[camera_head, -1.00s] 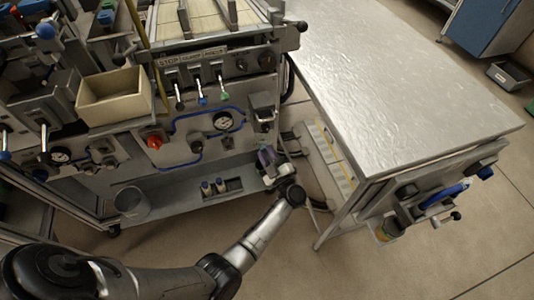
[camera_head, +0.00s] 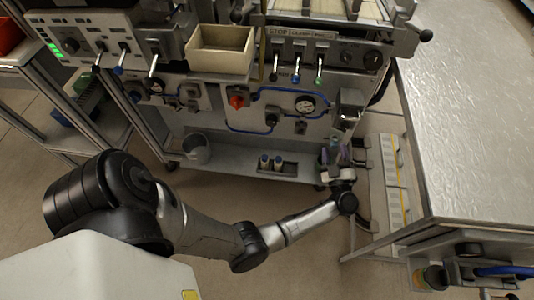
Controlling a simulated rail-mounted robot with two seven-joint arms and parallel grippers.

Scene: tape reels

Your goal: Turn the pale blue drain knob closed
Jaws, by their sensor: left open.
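My left gripper (camera_head: 335,158) is at the lower right end of the machine's front, below a small grey box. It is open, but its fingers are small and partly lost against the machine. A small pale bluish-purple patch (camera_head: 336,143) shows at the fingertips. It may be the pale blue drain knob, but I cannot tell its shape, its turn position or whether the fingers touch it.
The panel above carries a red knob (camera_head: 237,102), a round gauge (camera_head: 305,104) and blue piping. A metal bucket (camera_head: 196,149) and small bottles (camera_head: 271,162) stand on the lower shelf. A metal-topped table (camera_head: 470,130) stands close on the right.

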